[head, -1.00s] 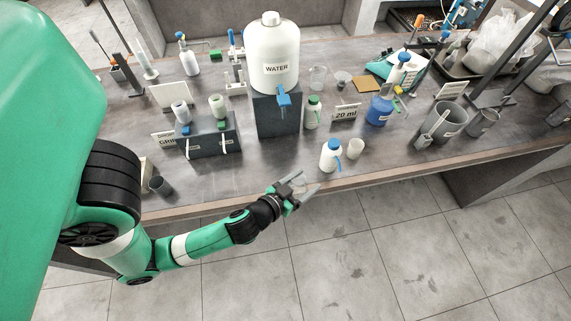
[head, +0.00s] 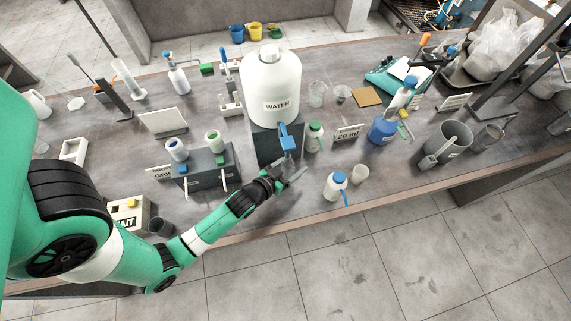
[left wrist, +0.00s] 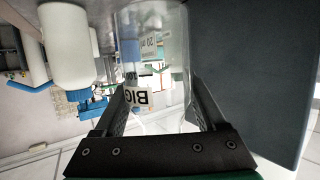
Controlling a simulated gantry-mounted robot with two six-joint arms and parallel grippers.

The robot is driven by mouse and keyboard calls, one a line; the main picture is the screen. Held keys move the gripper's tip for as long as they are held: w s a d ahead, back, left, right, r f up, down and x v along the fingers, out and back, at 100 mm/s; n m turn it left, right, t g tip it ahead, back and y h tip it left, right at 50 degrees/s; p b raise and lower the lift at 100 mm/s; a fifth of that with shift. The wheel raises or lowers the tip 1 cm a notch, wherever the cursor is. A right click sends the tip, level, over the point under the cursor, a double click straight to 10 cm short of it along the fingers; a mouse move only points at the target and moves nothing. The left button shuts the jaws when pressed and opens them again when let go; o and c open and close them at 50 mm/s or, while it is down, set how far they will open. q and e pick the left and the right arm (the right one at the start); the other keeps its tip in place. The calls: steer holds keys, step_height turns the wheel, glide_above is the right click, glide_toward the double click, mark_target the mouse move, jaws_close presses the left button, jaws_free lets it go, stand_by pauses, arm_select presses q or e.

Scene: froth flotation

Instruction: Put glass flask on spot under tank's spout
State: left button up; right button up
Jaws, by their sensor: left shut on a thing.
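My left gripper (head: 288,178) is shut on a clear glass flask, which shows as a transparent cylinder (left wrist: 158,25) between the fingers in the left wrist view. In the head view the flask is too faint to make out. The gripper is over the front part of the bench, just in front of the water tank (head: 272,88). The tank stands on a dark block (head: 276,147). Its blue spout (head: 288,140) points toward the front, close above and behind the gripper. The spot under the spout is hard to make out. My right gripper is not in view.
A white wash bottle (head: 335,186) and a small beaker (head: 360,174) stand right of the gripper. A green-capped bottle (head: 313,136) stands beside the tank block. A dark rack (head: 208,168) with two bottles is on the left. The bench's front edge is close.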

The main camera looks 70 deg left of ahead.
arm_select(q)
steer(key=shift+s+d+f, duration=0.1)
steer(key=shift+d+f, duration=0.3)
steer(key=shift+f, duration=0.35)
steer(key=shift+r, duration=0.1)
steer(key=shift+a, duration=0.1)
step_height(320, 180, down, 4)
steer(key=b, duration=0.4)
steer(key=shift+a+r, duration=0.15)
steer(key=shift+a, duration=0.15)
steer(key=shift+d+f, duration=0.15)
steer(key=shift+f, duration=0.05)
steer(key=o, duration=1.4)
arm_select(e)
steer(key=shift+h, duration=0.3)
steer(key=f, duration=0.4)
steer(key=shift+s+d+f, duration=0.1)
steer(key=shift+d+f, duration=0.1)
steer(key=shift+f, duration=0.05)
arm_select(q)
steer(key=shift+r, duration=0.15)
